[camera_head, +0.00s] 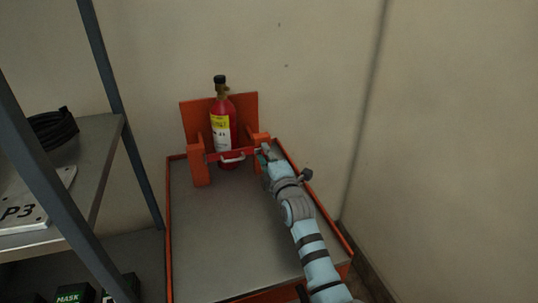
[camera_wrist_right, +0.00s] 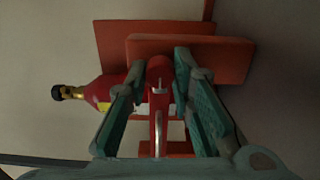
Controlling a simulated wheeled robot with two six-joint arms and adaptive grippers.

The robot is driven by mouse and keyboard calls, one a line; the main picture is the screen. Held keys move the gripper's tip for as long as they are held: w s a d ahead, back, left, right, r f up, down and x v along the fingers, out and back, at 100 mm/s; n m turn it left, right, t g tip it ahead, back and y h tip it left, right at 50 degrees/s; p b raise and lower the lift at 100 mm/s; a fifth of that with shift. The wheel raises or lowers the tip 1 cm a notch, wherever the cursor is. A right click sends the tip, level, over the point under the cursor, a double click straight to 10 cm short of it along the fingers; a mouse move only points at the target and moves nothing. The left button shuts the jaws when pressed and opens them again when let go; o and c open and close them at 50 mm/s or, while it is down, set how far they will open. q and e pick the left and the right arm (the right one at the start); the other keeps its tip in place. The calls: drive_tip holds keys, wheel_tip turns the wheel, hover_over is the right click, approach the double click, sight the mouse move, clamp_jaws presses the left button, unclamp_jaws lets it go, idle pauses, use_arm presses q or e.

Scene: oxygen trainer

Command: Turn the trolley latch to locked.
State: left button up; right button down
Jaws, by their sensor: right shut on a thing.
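The red trolley latch (camera_head: 220,155) is a bar across the front of the cylinder, between two orange posts, with a pale metal handle at its middle. My right gripper (camera_head: 264,153) is at the right end of the bar, by the right post. In the right wrist view, the two teal fingers of the gripper (camera_wrist_right: 161,66) are closed on either side of the red latch (camera_wrist_right: 158,105). The red cylinder (camera_head: 219,107) stands upright behind the bar; it also shows in the wrist view (camera_wrist_right: 104,89). My left gripper is not in view.
The orange-rimmed trolley (camera_head: 168,230) has a bare grey deck. An orange back plate (camera_head: 193,117) stands behind the cylinder. A shelf (camera_head: 98,165) on the left holds a black coil (camera_head: 55,130) and a P3 plate (camera_head: 35,205). A wall is close on the right.

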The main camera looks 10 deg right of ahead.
drive_tip(key=c, duration=1.4)
unclamp_jaws()
drive_tip(key=s, duration=1.2)
drive_tip(key=shift+d, duration=0.35)
